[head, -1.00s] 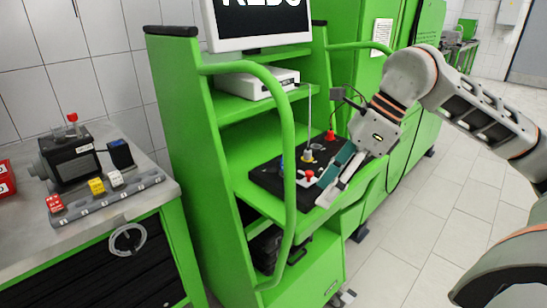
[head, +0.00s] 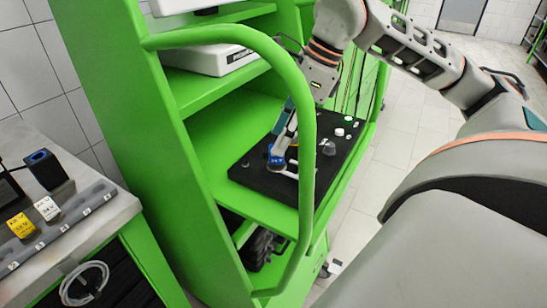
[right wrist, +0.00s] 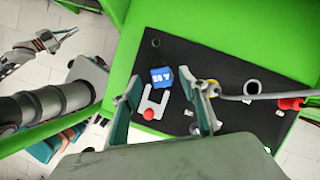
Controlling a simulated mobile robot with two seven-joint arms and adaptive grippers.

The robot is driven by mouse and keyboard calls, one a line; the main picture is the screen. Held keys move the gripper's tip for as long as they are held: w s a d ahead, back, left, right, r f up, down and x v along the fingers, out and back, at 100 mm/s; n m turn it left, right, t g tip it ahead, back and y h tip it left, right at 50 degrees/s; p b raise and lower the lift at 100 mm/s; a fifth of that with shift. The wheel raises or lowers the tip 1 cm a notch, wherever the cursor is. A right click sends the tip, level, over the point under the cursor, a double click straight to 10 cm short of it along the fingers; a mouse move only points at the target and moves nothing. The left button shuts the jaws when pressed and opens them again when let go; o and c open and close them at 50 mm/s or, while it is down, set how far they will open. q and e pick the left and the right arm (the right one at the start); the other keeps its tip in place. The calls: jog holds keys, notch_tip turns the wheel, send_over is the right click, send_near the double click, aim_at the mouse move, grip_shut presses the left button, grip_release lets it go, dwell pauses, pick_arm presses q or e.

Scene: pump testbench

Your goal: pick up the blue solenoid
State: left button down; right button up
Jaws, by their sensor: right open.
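The blue solenoid (head: 277,161), a small blue block with white lettering, is on the black mat on the green stand's shelf. It also shows in the right wrist view (right wrist: 161,77), beyond and between my fingertips. My right gripper (head: 284,138) reaches down over the mat close to the solenoid. In the right wrist view, my right gripper (right wrist: 165,112) is open with nothing held, its fingers spread either side. A white forked part (right wrist: 153,102) with a red knob lies beside the solenoid. At the upper left of that view is what looks like my left gripper (right wrist: 52,40); its opening is unclear.
A curved green rail (head: 308,130) stands in front of the shelf. A bench with a yellow block (head: 20,225) and white block (head: 47,208) is at left.

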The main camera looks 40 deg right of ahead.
jog(key=x, duration=0.2)
jog(key=b+x, duration=0.1)
jog(key=x, duration=0.1)
jog(key=shift+s+d+f, duration=0.1)
jog(key=shift+s+d, duration=0.2)
jog(key=shift+d, duration=0.05)
jog(key=shift+w+a+f, duration=0.1)
jog(key=shift+w+f, duration=0.05)
jog(key=shift+f, duration=0.1)
jog(key=shift+w+f, duration=0.1)
grip_shut()
pick_arm(q)
jog(key=shift+w+a, duration=0.2)
jog(key=shift+w, duration=0.3)
jog(key=shift+f, duration=0.1)
